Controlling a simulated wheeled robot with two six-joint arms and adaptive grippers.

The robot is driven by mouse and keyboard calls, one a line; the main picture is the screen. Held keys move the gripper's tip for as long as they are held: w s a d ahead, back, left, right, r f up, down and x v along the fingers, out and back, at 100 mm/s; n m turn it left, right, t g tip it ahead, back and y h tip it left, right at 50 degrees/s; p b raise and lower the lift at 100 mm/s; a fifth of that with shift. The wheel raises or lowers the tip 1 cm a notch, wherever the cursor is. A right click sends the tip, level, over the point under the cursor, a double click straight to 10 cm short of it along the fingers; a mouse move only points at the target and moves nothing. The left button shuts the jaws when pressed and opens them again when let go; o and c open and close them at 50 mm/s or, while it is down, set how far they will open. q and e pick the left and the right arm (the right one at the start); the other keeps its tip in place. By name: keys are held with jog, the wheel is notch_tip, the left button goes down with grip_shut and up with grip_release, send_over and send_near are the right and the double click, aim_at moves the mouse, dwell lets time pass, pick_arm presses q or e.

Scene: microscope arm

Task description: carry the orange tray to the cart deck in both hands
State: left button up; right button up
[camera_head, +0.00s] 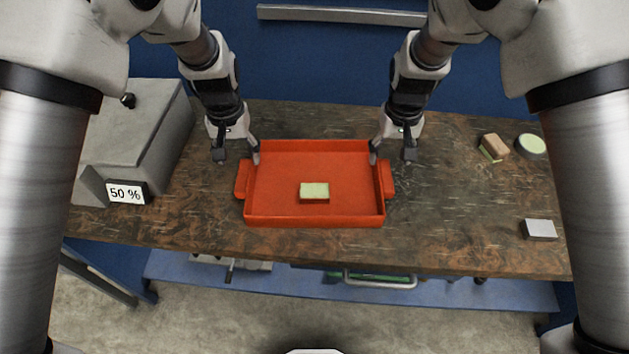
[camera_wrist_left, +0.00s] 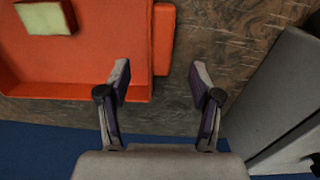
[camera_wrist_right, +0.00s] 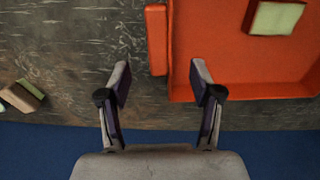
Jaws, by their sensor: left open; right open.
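The orange tray (camera_head: 315,221) lies flat on the wooden bench, with a handle on its left and right ends. A small block with a pale green top (camera_head: 314,191) sits inside it. My left gripper (camera_head: 236,157) is open and empty above the tray's far left corner; the left wrist view shows the left handle (camera_wrist_left: 162,39) ahead of its fingers. My right gripper (camera_head: 391,156) is open and empty above the far right corner; the right wrist view shows the right handle (camera_wrist_right: 156,40) ahead of its fingers. Neither gripper visibly touches the tray.
A grey box (camera_head: 143,122) with a "50 %" sign (camera_head: 125,193) stands at the left of the bench (camera_head: 440,225). At the right lie a brown-and-green block (camera_head: 494,147), a round green-topped piece (camera_head: 531,145) and a white-topped block (camera_head: 539,229). A blue shelf (camera_head: 440,289) is below.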

aim_at(244, 175)
pick_arm(q)
jog(key=shift+s+f, duration=0.1)
jog(key=shift+f, duration=0.4)
pick_arm(e)
jog(key=shift+s+f, duration=0.1)
jog(key=shift+f, duration=0.4)
pick_arm(q)
notch_tip(244, 175, down, 6)
jog(key=shift+f, duration=0.25)
pick_arm(e)
notch_tip(244, 175, down, 6)
jog(key=shift+f, duration=0.25)
pick_arm(q)
jog(key=shift+c, duration=0.3)
pick_arm(e)
jog(key=shift+c, duration=0.3)
pick_arm(q)
grip_shut()
pick_arm(e)
grip_shut()
pick_arm(q)
jog(key=shift+r, duration=0.1)
pick_arm(e)
jog(key=shift+r, duration=0.1)
